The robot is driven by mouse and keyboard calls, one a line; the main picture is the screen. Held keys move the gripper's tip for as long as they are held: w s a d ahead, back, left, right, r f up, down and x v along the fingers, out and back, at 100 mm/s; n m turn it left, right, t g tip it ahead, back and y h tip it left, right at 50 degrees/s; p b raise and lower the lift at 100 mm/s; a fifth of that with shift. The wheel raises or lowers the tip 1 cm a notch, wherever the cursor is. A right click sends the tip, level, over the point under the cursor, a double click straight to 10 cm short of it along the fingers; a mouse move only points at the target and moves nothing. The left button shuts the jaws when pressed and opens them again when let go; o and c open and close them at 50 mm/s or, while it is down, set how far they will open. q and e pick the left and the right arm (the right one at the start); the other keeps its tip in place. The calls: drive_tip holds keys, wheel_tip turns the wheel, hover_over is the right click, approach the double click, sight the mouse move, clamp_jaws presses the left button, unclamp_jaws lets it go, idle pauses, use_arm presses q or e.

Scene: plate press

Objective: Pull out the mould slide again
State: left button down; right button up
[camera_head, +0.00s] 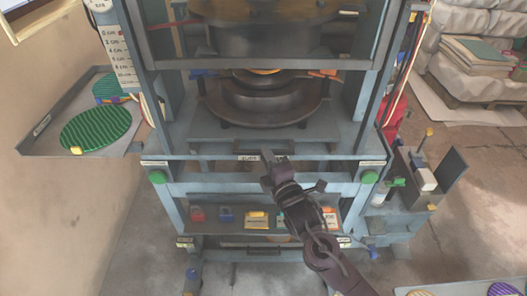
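The mould slide (205,133) is a flat blue-grey plate inside the press frame (175,90). A round dark mould (262,108) sits on it, below the dark upper part of the press. A small white label (247,158) is on the front bar. My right gripper (268,156) reaches up from the lower right to the slide's front edge, just right of that label. Its fingertips are small and dark against the slide's front, so whether they are open or shut on a handle cannot be told. My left gripper is not in view.
Green buttons (158,177) sit at both front corners of the press. A shelf below holds small coloured items (256,220). A side tray (50,145) holds green striped plates (95,128) at left. A grey stand (425,180) is at right. Floor is open in front.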

drive_tip(key=shift+x, duration=1.25)
clamp_jaws()
drive_tip(key=shift+s, duration=0.1)
